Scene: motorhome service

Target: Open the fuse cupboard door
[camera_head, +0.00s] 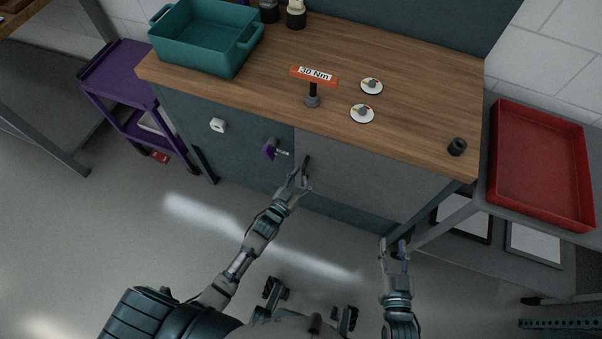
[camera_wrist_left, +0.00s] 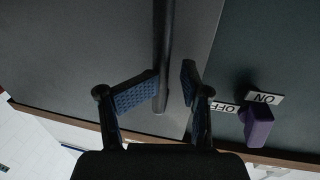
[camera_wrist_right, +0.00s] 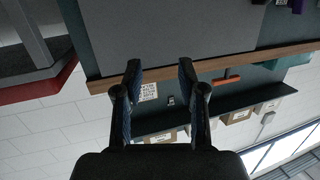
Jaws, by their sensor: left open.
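The fuse cupboard door looks to be the grey panel (camera_head: 365,178) in the front of the wood-topped cabinet, and it looks closed. Its dark upright bar handle (camera_head: 307,162) is near the panel's left edge. My left gripper (camera_head: 299,178) is open at the handle.
A purple switch (camera_head: 269,148) with ON and OFF labels sits left of the door, close to my left gripper. On the worktop (camera_head: 420,85) are a teal bin (camera_head: 205,55), an orange 30 Nm tool (camera_head: 314,76) and two white discs. A red tray (camera_head: 540,165) stands at right.

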